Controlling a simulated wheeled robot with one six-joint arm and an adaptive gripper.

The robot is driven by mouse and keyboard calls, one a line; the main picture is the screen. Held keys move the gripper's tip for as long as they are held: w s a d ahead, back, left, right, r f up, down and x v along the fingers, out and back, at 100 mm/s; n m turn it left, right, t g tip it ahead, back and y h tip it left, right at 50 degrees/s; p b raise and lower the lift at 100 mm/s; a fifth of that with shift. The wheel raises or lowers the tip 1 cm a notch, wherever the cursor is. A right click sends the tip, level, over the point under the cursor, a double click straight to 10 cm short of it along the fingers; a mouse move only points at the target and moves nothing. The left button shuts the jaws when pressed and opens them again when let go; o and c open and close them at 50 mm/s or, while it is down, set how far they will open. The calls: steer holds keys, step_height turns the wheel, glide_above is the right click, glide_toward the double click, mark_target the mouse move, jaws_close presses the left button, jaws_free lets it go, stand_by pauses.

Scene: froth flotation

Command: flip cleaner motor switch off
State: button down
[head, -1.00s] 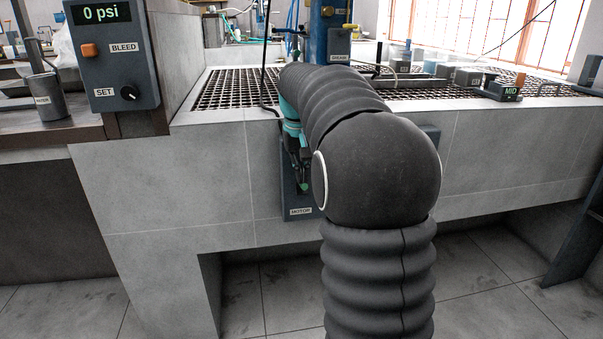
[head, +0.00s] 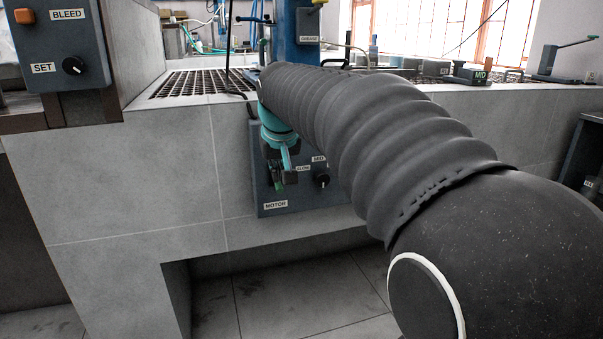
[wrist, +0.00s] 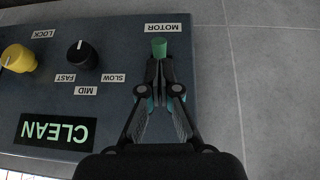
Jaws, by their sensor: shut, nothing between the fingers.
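The cleaner motor control panel (head: 262,190) is a dark blue-grey box on the front of the grey tiled bench. In the wrist view the panel (wrist: 110,120) appears upside down, with a lit CLEAN display (wrist: 54,133). The motor switch (wrist: 159,46) has a green cylindrical tip beside the MOTOR label (wrist: 163,28). My gripper (wrist: 160,66) is shut and empty, its fingertips right at the green tip; contact cannot be told. In the head view my gripper (head: 280,182) is in front of the panel's left part. The switch's base is hidden behind the fingers.
A black speed knob (wrist: 82,54) and a yellow LOCK knob (wrist: 17,58) sit beside the switch. A box with BLEED and SET controls (head: 70,45) stands at the left. A metal grate (head: 195,83) tops the bench. Bare tiled wall lies left of the panel.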

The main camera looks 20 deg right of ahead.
steer(key=shift+r+p, duration=0.85)
steer(key=shift+p, duration=0.1)
steer(key=shift+a+r, duration=0.1)
steer(key=s+a+r+p, duration=0.2)
steer(key=s+r+p, duration=0.1)
steer(key=s+r, duration=0.5)
steer(key=shift+s+r, duration=0.35)
steer(key=shift+s, duration=0.7)
